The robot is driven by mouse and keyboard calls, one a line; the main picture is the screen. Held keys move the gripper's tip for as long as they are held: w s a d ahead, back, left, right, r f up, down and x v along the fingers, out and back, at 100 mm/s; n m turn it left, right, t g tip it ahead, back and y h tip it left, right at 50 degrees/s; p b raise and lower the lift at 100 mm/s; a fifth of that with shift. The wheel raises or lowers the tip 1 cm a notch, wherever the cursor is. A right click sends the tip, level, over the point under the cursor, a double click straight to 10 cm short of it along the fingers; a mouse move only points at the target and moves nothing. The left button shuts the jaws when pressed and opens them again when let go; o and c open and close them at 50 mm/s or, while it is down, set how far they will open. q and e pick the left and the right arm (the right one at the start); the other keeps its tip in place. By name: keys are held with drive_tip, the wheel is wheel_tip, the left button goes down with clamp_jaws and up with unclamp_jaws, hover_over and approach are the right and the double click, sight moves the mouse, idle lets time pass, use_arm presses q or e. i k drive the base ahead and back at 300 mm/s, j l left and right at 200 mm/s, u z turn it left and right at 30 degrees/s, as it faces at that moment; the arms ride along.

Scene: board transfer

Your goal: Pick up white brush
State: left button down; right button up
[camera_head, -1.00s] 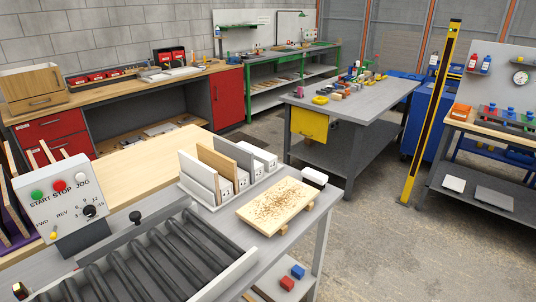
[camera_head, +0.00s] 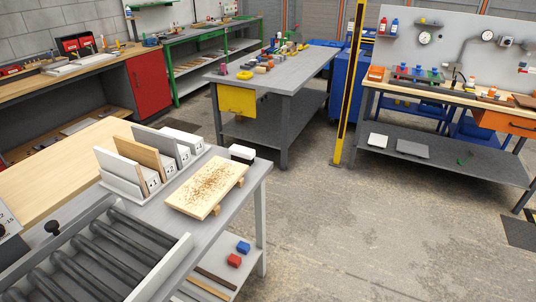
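A small white block with a dark part (camera_head: 241,153), which may be the white brush, sits at the far right corner of the grey conveyor table (camera_head: 222,228). It lies just behind a light wooden board (camera_head: 207,190) covered in brown specks. The board rests on wooden strips. The small block's details are too small to tell for sure. Neither of my grippers is in view.
Upright boards in a rack (camera_head: 130,160) stand left of the speckled board. Rollers (camera_head: 95,255) fill the near left. A grey workbench (camera_head: 280,68) with tools stands behind; a yellow-black post (camera_head: 347,90) stands right of it. The floor at right (camera_head: 400,230) is open.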

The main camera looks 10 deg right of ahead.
sight(246, 155)
drive_tip(key=u, duration=1.75)
drive_tip(key=z, duration=1.75)
drive_tip(key=u, duration=0.4)
drive_tip(key=i+l+u, duration=0.5)
drive_tip(key=l, duration=0.15)
drive_tip(key=i+l+u, duration=0.1)
drive_tip(key=l+u, duration=0.15)
drive_tip(key=l, duration=0.1)
